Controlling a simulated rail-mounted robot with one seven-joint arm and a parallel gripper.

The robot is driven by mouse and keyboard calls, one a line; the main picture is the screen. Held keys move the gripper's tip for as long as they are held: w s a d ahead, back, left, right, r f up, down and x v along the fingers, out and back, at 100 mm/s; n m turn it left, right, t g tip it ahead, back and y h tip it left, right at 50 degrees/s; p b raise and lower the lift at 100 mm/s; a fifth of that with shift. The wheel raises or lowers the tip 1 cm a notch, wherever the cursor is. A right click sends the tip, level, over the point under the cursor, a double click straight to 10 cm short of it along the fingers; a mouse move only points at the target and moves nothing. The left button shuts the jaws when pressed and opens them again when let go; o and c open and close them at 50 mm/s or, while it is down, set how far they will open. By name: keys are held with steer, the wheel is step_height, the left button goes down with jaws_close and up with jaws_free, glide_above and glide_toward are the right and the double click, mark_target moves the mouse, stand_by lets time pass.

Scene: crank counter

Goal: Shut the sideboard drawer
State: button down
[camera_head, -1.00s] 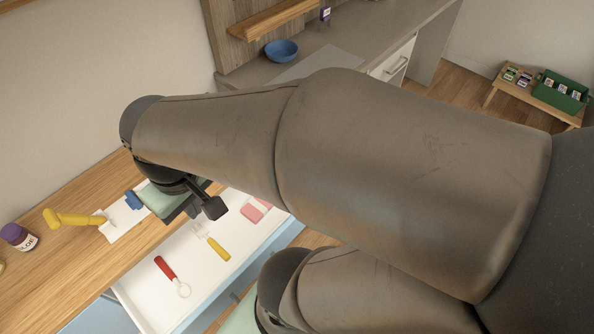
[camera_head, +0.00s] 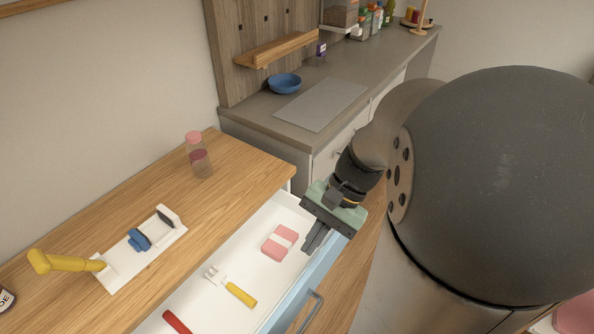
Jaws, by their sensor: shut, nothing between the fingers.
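The sideboard drawer (camera_head: 215,290) is pulled out from under the wooden sideboard top (camera_head: 225,195). Its inside is white and its front is light blue, with a grey bar handle (camera_head: 312,312) low on the front. A pink block with a pale band (camera_head: 279,243), a yellow-handled tool (camera_head: 240,294) and a red-handled tool (camera_head: 176,321) lie in it. My gripper (camera_head: 312,243) is shut and empty. It is seen over the far right end of the drawer, near the top edge of the front; I cannot tell whether it touches.
On the sideboard top stand a pink-capped jar (camera_head: 199,157) and a white-based device with a yellow handle (camera_head: 65,262). A grey counter (camera_head: 375,62) with a blue bowl (camera_head: 284,83) and a grey mat (camera_head: 318,104) is behind. Wood floor shows in front of the drawer.

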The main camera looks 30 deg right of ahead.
steer(key=w+d+f+m+t+y+b, duration=0.25)
steer(key=d+f+m+y+b, duration=0.2)
steer(key=f+b, duration=0.4)
steer(key=m+t+h+b, duration=0.2)
steer(key=m+t+b, duration=1.25)
steer(key=b, duration=0.25)
glide_toward(344, 240)
steer(key=b+x, duration=0.3)
steer(key=x, duration=0.4)
steer(key=shift+d+f, duration=0.1)
